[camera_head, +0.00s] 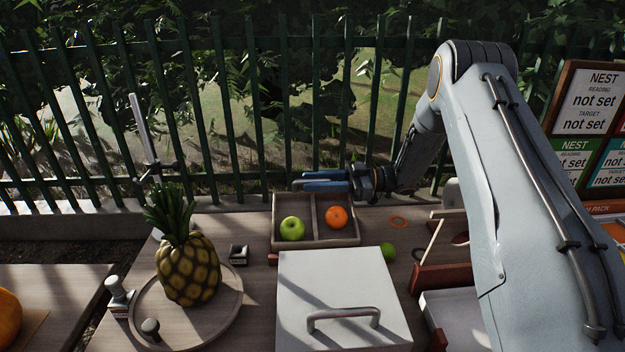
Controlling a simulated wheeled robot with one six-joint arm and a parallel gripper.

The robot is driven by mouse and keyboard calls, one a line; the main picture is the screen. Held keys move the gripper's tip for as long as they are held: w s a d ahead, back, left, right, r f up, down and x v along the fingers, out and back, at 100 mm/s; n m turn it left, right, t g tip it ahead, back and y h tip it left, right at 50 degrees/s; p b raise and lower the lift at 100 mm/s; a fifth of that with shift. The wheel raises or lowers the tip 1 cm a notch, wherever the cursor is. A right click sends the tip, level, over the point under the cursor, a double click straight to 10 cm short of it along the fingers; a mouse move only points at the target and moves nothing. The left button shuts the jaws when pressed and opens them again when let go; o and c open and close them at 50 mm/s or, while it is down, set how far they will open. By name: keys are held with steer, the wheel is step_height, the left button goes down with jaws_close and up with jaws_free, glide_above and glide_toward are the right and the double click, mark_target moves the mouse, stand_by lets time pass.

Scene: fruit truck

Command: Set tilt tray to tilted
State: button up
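A wooden tray (315,243) with two compartments stands near the back of the table. A green apple (292,228) lies in its left compartment and an orange (336,217) in its right one. No label shows which thing is the tilt tray; this tray looks level. My gripper (304,181) has blue fingers pointing left, seen above the tray's back edge. A narrow gap shows between the fingers, with nothing clearly held. The gripper's exact height over the tray is hard to judge.
A pineapple (188,270) stands on a round board (222,310) at left. A white lidded box (340,280) with a handle is in front of the tray. A lime (388,252) and wooden stands (440,278) lie to the right. A fence (260,110) runs behind.

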steer(key=shift+a, duration=1.05)
jaws_close()
